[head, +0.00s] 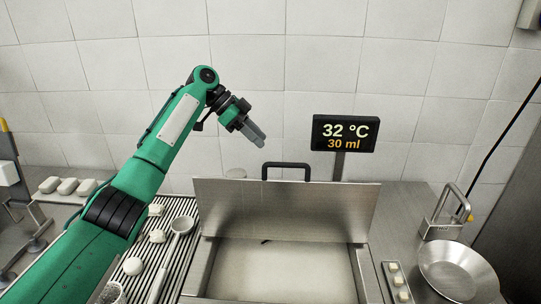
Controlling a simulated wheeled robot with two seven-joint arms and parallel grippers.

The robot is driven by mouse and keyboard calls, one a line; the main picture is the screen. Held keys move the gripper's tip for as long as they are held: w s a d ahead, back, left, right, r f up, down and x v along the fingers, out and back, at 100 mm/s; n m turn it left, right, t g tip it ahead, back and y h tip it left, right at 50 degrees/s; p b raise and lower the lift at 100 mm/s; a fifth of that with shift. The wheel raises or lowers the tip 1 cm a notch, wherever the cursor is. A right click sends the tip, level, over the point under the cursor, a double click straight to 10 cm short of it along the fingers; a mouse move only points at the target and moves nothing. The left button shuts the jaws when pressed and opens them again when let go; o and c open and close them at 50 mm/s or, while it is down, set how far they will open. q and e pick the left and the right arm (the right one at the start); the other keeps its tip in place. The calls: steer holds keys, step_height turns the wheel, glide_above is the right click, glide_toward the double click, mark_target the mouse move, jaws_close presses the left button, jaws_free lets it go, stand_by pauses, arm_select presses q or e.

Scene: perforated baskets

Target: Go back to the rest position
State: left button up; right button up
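My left arm comes in from the lower left and rises over the counter. Its gripper (259,139) hangs in the air in front of the tiled wall, above the steel lid, pointing down and right. It touches nothing, and no object shows in it. Its grey fingers look close together, but the gap between them is too small to make out. My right gripper is not in view.
A steel lid (285,211) with a black handle (286,166) stands raised behind a basin (285,272). A display (345,134) reads 32 °C, 30 ml. A ladle (172,246) and white pieces (133,266) lie on the left rack. A metal bowl (458,268) stands right.

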arm_select(q)
steer(key=shift+v, duration=0.8)
